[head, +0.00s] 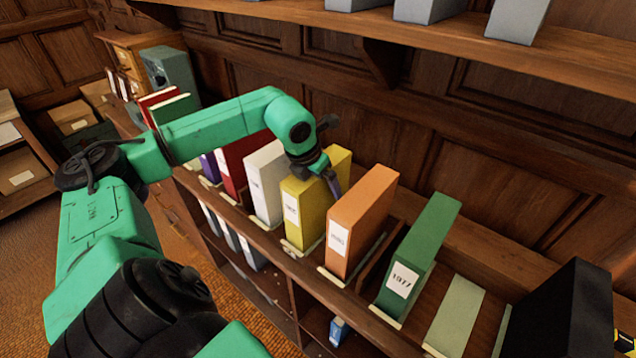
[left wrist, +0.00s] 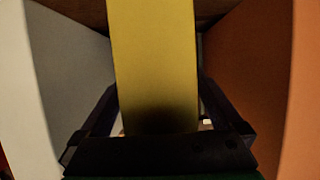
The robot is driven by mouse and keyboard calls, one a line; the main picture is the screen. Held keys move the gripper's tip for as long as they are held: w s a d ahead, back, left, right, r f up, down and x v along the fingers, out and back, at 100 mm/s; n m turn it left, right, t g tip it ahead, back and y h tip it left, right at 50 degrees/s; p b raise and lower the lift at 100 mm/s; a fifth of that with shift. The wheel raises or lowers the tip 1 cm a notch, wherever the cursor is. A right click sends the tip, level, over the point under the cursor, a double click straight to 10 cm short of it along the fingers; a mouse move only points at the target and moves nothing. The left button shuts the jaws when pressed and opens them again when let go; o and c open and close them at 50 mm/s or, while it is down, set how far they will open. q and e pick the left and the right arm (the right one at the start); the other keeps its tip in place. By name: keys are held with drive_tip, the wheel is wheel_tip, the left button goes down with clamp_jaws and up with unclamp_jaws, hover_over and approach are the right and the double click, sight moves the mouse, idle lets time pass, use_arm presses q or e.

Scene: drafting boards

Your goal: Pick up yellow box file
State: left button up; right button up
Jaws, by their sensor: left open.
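The yellow box file (head: 305,213) stands upright on the shelf in the head view, between a white and an orange box file. My left gripper (head: 327,182) is over its top, with one dark finger showing on the side toward the orange file. In the left wrist view the yellow box file (left wrist: 153,65) fills the middle, and the two fingers of my left gripper (left wrist: 157,115) are spread, one on each side of it. I cannot tell whether either finger touches the file. The far finger is hidden in the head view. My right gripper is not in view.
The white box file (head: 266,184) and the orange box file (head: 357,222) stand close on either side. A green file (head: 418,255) and a black one (head: 562,315) stand farther right. An upper shelf (head: 450,52) runs along the wall above.

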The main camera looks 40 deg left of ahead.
use_arm(q)
drive_tip(key=shift+c, duration=0.3)
clamp_jaws()
drive_tip(key=shift+r, duration=0.1)
